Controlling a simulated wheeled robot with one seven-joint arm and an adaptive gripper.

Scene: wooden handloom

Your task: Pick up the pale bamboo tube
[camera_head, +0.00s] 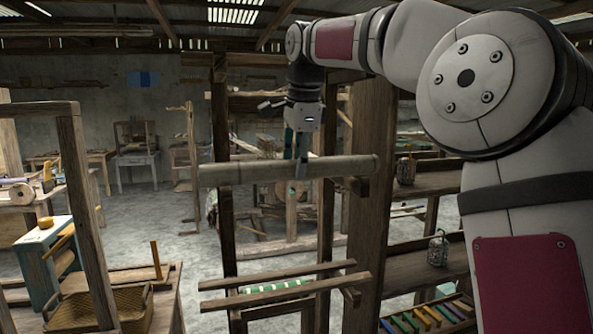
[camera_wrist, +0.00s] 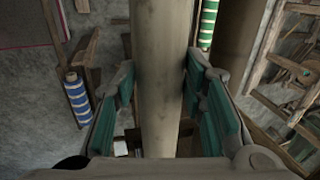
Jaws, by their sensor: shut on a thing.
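The pale bamboo tube (camera_head: 235,172) is long and lies nearly level in the head view, in front of a dark wooden rack. In the wrist view the tube (camera_wrist: 157,70) runs from the top edge down between the fingers. My gripper (camera_head: 299,168) comes down on the tube from above, near its middle. The green finger pads (camera_wrist: 160,117) stand on both sides of the tube and are shut on it. The tube's right end is close to a short wooden peg of the rack; whether it touches the peg is unclear.
The rack has lower wooden rails (camera_head: 285,290) with a green-and-white striped roll (camera_head: 275,287) between them. A woven basket (camera_head: 133,306) and a teal box (camera_head: 45,258) stand at the left. A blue-striped roll (camera_wrist: 78,97) shows below.

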